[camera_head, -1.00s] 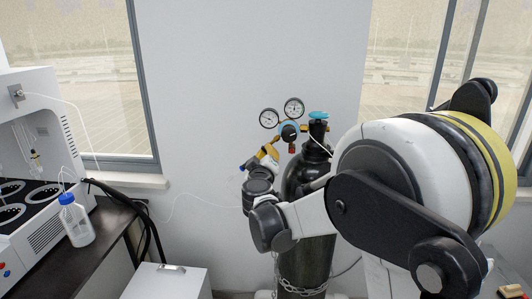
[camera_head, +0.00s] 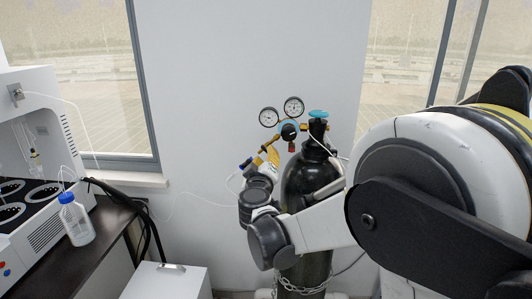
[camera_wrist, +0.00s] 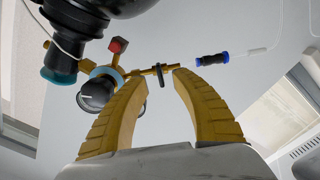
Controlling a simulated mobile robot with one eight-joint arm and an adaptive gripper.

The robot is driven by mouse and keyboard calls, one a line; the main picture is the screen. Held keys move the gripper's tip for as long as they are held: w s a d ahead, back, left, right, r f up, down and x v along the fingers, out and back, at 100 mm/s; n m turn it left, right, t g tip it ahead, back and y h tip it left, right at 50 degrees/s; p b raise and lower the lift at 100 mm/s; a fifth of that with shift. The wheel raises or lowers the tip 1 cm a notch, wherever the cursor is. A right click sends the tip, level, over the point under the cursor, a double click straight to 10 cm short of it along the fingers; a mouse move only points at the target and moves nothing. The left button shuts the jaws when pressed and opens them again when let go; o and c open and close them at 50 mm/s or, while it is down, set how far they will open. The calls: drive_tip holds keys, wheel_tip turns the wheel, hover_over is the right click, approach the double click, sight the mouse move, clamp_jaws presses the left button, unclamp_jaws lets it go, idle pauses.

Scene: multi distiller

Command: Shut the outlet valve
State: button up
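The gas regulator (camera_head: 289,131), with two round gauges, sits on top of a dark gas cylinder (camera_head: 303,180). In the wrist view, a brass outlet pipe runs right from the regulator's black knob (camera_wrist: 97,93). A small black handle, which looks like the outlet valve (camera_wrist: 158,76), crosses this pipe. My gripper (camera_wrist: 160,78) is open, with its yellow fingers either side of the handle in the picture. I cannot tell the depth gap or any contact. In the head view my gripper (camera_head: 268,158) is beside the regulator's outlet side, and the handle is not clear there.
A black and blue hose connector (camera_wrist: 212,59) lies right of the fingers, with a thin white tube. The cylinder valve's teal handwheel (camera_head: 318,114) is close by. A chain (camera_head: 303,287) circles the cylinder. A bench with a bottle (camera_head: 76,222) stands at left.

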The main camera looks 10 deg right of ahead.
drive_tip(key=v, duration=0.7)
drive_tip(key=shift+s, duration=0.35)
drive_tip(key=shift+a, duration=0.1)
drive_tip(key=s+d+f+m+g+b, duration=0.1)
drive_tip(key=s+d+f+m+g, duration=0.15)
drive_tip(key=s+d, duration=0.35)
drive_tip(key=s+d+f+m+g+b, duration=0.15)
drive_tip(key=s+d+f+g, duration=0.25)
drive_tip(key=s, duration=0.5)
drive_tip(key=s+a+f+g+y, duration=0.2)
drive_tip(key=s+a+f, duration=0.1)
drive_tip(key=s, duration=0.4)
drive_tip(key=s+a+f+m+g+y, duration=0.1)
drive_tip(key=s+a+f+y, duration=0.2)
drive_tip(key=s, duration=0.4)
drive_tip(key=shift+s+f+g+y, duration=0.3)
drive_tip(key=shift+s+f+g, duration=0.1)
drive_tip(key=shift+f, duration=0.25)
drive_tip(key=shift+w+a, duration=0.1)
